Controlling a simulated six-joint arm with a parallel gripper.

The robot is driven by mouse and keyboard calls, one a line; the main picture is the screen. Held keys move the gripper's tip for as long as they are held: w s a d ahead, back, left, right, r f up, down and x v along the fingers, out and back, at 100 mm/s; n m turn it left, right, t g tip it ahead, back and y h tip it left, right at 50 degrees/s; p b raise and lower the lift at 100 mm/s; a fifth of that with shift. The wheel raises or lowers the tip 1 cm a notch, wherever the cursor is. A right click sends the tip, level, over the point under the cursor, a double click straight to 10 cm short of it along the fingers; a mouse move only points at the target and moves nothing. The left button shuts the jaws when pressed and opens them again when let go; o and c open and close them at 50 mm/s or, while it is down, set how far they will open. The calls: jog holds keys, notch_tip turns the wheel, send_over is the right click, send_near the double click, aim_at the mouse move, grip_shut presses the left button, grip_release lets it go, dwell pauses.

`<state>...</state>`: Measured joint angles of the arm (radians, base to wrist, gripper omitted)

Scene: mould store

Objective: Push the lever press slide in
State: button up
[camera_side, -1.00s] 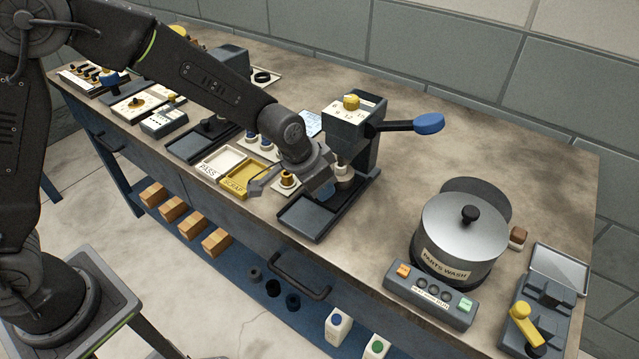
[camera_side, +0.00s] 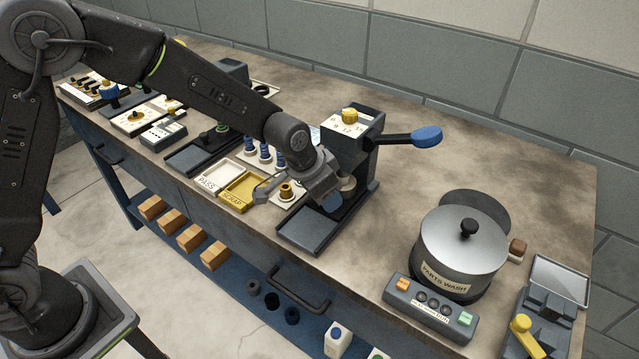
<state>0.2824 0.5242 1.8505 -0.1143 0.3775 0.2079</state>
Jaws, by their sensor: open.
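The lever press (camera_side: 350,150) is a dark grey block with a numbered cream top, a yellow knob (camera_side: 349,116) and a blue-tipped lever (camera_side: 427,135) reaching right. Its slide (camera_side: 312,229), a flat dark tray with a low rim, sticks out in front, toward the table's front edge. My gripper (camera_side: 297,197) hangs low at the left of the press, above and behind the slide. Its jaws are open with nothing seen between them. My gripper hides part of the press and the slide's rear. I cannot tell whether they touch.
A yellow SCRAP tray (camera_side: 242,191) and a white PASS tray (camera_side: 214,178) lie left of my gripper. A lidded PARTS WASH pot (camera_side: 462,250) with a button box (camera_side: 430,308) stands right. The table between press and pot is clear.

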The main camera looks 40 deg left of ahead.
jog(key=v, duration=1.3)
jog(key=shift+r, duration=0.35)
jog(key=shift+s, duration=0.1)
jog(key=s+a+r+n+y, duration=0.1)
jog(key=s+a+r+n, duration=0.1)
jog(key=s+a, duration=0.4)
jog(key=s+a+r+n+t, duration=0.1)
jog(key=s+a, duration=0.5)
jog(key=s, duration=0.9)
jog(key=shift+a+r+n+y, duration=0.2)
jog(key=shift+r+n+y, duration=0.2)
jog(key=shift+r+n, duration=0.4)
